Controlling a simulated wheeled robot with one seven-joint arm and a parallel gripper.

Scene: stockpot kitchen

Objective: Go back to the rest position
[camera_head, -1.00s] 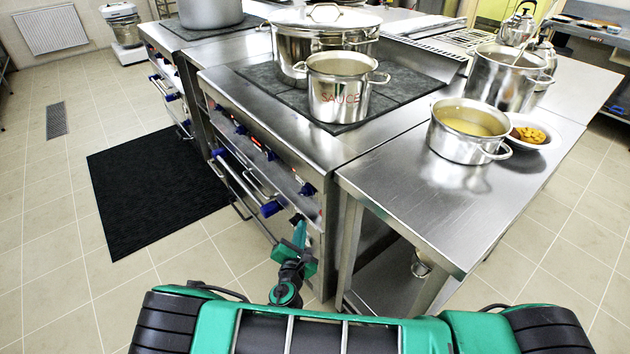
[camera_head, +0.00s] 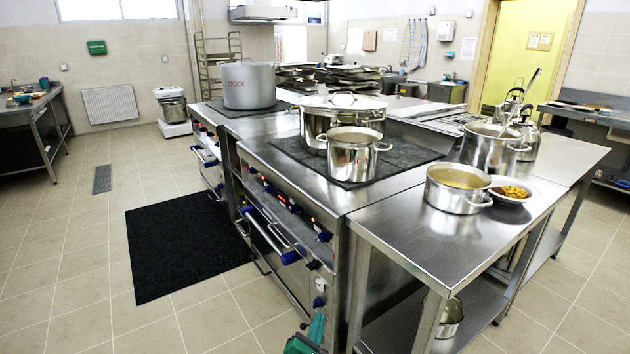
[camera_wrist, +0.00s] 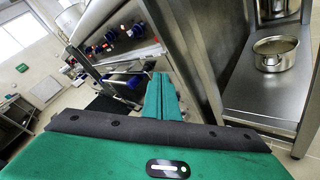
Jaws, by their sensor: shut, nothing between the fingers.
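My gripper (camera_wrist: 163,90) is green and shows in the middle of the wrist view. Its two fingers are together and nothing is between them. In the head view only a small green part of my arm's end (camera_head: 314,328) shows at the bottom edge, low in front of the stove's near corner. In the wrist view the gripper points at the gap beside the stove front (camera_wrist: 118,40) and the steel table's leg. It appears apart from both, though the exact clearance is hard to judge.
The stove carries a STOCK pot (camera_head: 249,86), a lidded pot (camera_head: 343,112) and a smaller pot (camera_head: 352,155). The steel table (camera_head: 420,250) holds a pot of broth (camera_head: 458,190) and a plate (camera_head: 513,190). A pot (camera_wrist: 274,54) stands on its lower shelf. Floor around the black mat (camera_head: 185,245) is clear.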

